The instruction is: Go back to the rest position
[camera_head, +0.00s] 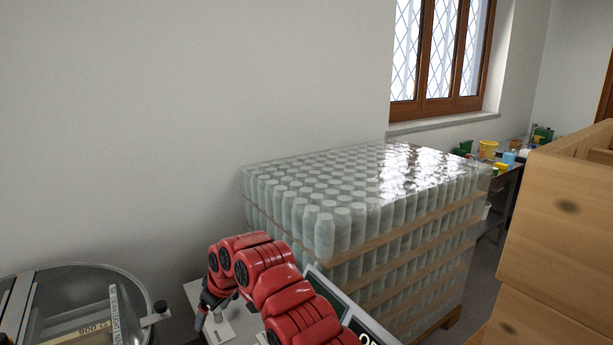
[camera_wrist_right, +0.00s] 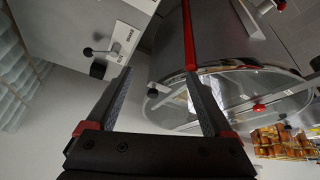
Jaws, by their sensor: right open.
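My right arm is red and comes in from the bottom of the head view, bent over at its middle. My right gripper (camera_head: 200,318) hangs from it, small and dark, at the lower left. In the right wrist view the gripper (camera_wrist_right: 160,82) has its two fingers spread wide, with nothing between them. Beyond the fingers are a pale wall and a large steel tank (camera_wrist_right: 225,50). My left gripper is not in either view.
A wrapped pallet of jars (camera_head: 345,215) stands right of my arm. A round glass-topped tank (camera_head: 130,290) is at the lower left. A wooden crate (camera_head: 565,230) fills the right side. Jars of amber contents (camera_wrist_right: 280,142) show in the wrist view.

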